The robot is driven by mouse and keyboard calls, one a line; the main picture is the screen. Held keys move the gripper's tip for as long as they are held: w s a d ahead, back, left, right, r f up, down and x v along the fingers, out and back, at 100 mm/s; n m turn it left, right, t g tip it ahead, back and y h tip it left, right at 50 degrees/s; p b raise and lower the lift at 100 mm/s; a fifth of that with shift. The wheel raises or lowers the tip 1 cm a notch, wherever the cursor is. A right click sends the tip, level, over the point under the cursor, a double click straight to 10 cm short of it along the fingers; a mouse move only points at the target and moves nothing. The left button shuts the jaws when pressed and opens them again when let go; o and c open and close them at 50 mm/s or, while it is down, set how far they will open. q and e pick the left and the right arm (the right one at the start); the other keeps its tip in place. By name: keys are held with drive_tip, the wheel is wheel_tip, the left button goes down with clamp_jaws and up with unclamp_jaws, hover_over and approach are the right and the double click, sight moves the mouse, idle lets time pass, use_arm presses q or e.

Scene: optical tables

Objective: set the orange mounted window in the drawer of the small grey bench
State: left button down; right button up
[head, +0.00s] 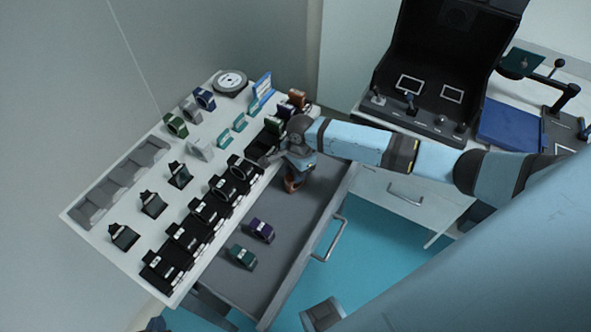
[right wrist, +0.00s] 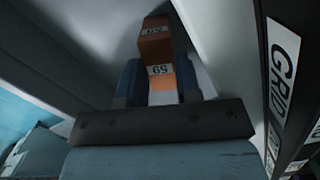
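The orange mounted window (head: 292,186) shows below my right gripper (head: 296,172), over the drawer's far end. In the right wrist view the orange mounted window (right wrist: 162,84), with a white label, sits between the two blue fingers, which appear closed on it. Whether its base touches the drawer floor is hidden. The drawer (head: 284,215) of the small grey bench is pulled open and holds a purple mount (head: 261,229) and a teal mount (head: 242,256) nearer its front left. A dark piece at the bottom left edge may be my left gripper (head: 155,325); its fingers cannot be made out.
The white bench top (head: 150,215) beside the drawer carries several black mounts, coloured rings and a grey tray (head: 122,182). The drawer handle (head: 329,240) faces right. A black instrument housing (head: 440,70) and a blue pad (head: 510,125) stand at the back right. The drawer's middle has bare room.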

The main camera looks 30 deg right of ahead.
drive_tip(key=shift+o, duration=0.4)
drive_tip(key=shift+r, duration=0.1)
wheel_tip(320, 180, up, 12)
drive_tip(key=d+p, duration=0.1)
drive_tip(key=shift+d, duration=0.2)
drive_tip(key=shift+w, duration=0.1)
